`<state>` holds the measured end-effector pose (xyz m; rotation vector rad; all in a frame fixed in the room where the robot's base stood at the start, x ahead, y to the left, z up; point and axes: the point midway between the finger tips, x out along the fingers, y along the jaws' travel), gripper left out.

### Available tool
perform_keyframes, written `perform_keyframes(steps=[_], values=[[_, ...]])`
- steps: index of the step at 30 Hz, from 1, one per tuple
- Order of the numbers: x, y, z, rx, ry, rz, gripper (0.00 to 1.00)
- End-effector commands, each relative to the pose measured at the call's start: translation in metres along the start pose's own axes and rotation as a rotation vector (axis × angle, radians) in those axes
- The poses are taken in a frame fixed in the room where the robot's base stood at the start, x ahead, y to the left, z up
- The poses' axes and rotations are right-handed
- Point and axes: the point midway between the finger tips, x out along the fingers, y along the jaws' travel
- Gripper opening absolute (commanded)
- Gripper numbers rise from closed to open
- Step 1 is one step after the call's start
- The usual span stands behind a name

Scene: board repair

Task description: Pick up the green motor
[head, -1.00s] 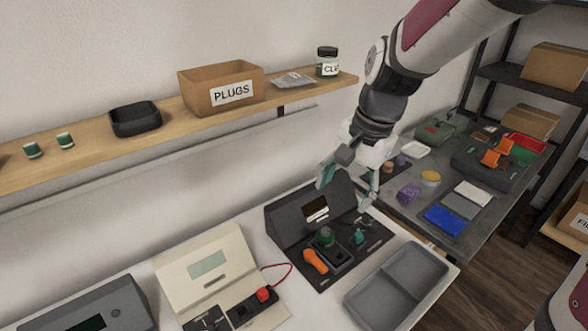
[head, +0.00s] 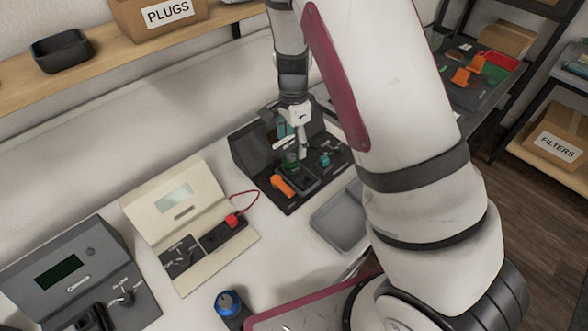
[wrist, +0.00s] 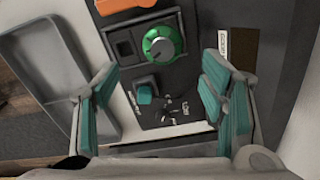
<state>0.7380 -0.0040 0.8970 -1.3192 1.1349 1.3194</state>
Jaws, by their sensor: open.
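The green motor (wrist: 162,44), a round green part with a grey top, sits upright in a dark socket block on the black station in the wrist view. In the head view, the motor (head: 290,162) is partly hidden by my gripper (head: 298,146), which points down just over it. In the wrist view my gripper (wrist: 160,82) is open and empty, its teal-padded fingers spread left and right. The motor lies beyond the fingertips, near the middle of the gap between them. A smaller teal knob (wrist: 145,91) is nearer to the gripper.
An orange part (head: 282,186) lies left of the motor. The station's upright panel (head: 250,150) rises behind. A cream tester (head: 170,205) with a red plug (head: 232,220) stands at left.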

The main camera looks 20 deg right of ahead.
Motion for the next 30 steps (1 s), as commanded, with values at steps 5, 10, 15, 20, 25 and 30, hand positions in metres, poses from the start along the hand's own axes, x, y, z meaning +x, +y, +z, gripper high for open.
perform_keyframes(steps=[5,10,15,20,25,30], values=[[0.022,0.0,0.0,0.0,0.0,0.001,0.65],[0.032,0.0,0.001,-0.001,0.0,0.002,0.65],[0.055,-0.002,0.004,-0.002,0.0,0.003,0.65],[0.074,-0.003,0.004,0.0,0.0,0.001,0.65],[0.079,-0.003,0.004,-0.002,0.0,-0.001,0.65],[0.079,-0.003,0.004,-0.002,0.0,-0.001,0.58]])
